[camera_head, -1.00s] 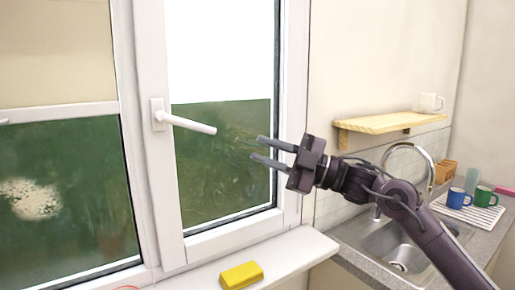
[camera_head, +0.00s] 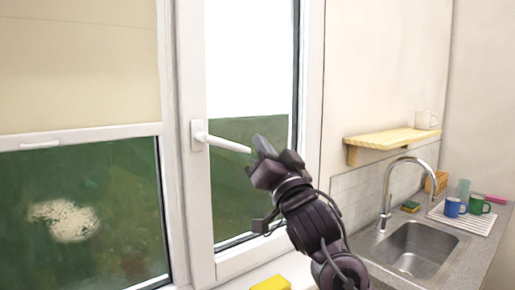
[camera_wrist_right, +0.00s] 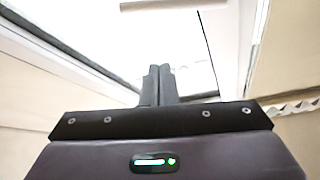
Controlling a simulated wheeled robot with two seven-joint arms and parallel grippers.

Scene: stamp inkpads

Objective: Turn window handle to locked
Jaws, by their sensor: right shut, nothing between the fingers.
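The white window handle (camera_head: 226,143) sticks out to the right from its mount on the window frame, tilted slightly down toward its tip. My right gripper (camera_head: 262,148) is at the handle's free end, with its fingers shut and nothing between them. The fingers overlap the tip in the head view; I cannot tell whether they touch it. In the right wrist view the shut fingers (camera_wrist_right: 157,85) point toward the bright window, and a pale bar shows at the top edge, perhaps the handle. My left gripper is not in view.
A yellow block (camera_head: 270,284) lies on the white sill below, partly cut off. To the right are a sink (camera_head: 415,248) with a tall faucet (camera_head: 387,195), a wooden shelf (camera_head: 395,139) with a white mug, and a blue mug (camera_head: 453,207) and green mug (camera_head: 478,205) on a rack.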

